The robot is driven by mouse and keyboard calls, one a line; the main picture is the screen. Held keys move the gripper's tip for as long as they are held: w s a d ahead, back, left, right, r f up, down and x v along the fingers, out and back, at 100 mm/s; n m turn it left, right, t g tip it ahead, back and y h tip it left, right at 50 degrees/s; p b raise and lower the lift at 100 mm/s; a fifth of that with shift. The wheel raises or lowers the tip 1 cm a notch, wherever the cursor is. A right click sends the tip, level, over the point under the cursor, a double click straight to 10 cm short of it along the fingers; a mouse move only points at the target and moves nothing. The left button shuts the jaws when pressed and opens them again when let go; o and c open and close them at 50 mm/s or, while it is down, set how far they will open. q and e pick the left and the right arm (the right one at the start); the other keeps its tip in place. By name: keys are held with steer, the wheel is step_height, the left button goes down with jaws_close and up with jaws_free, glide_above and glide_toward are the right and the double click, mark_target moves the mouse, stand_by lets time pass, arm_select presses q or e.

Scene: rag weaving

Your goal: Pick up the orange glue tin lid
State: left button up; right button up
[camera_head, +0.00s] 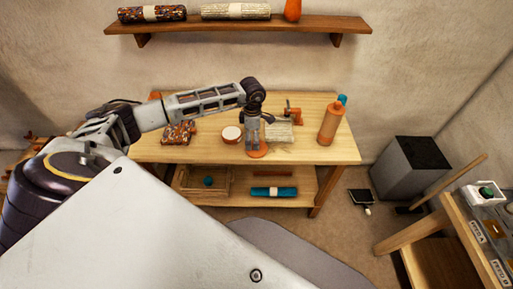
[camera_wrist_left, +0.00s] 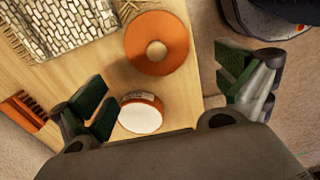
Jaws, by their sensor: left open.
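The orange glue tin lid (camera_head: 258,153) lies on the wooden table near its front edge. In the left wrist view the lid (camera_wrist_left: 158,60) is a round orange disc with a pale knob in its middle. The glue tin (camera_head: 232,133), orange with a white top, stands to the left of the lid; it also shows in the left wrist view (camera_wrist_left: 141,114). My left gripper (camera_head: 254,143) points down over the lid, which it partly hides. In the left wrist view its green-padded fingers (camera_wrist_left: 165,84) are apart with nothing held. My right gripper is not in view.
A woven piece (camera_head: 279,132) lies on the table (camera_head: 305,154) beside the gripper. An orange bottle (camera_head: 330,124) stands at the table's right end, and a patterned bundle (camera_head: 179,132) lies left of the tin. A wall shelf (camera_head: 240,25) is above.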

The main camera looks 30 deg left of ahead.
mark_target(262, 151)
arm_select(q)
steer(key=shift+f, duration=0.55)
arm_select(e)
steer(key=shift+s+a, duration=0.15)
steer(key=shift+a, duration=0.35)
arm_select(q)
steer(key=shift+f, duration=0.15)
steer(key=shift+f, duration=0.55)
step_height(262, 151, down, 3)
steer(key=shift+w+f+p, duration=0.15)
steer(key=shift+f+p, duration=0.05)
steer(key=shift+p, duration=0.4)
steer(key=shift+f, duration=0.25)
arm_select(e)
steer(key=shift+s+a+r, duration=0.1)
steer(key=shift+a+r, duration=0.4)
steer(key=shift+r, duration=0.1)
arm_select(q)
steer(key=shift+c, duration=0.3)
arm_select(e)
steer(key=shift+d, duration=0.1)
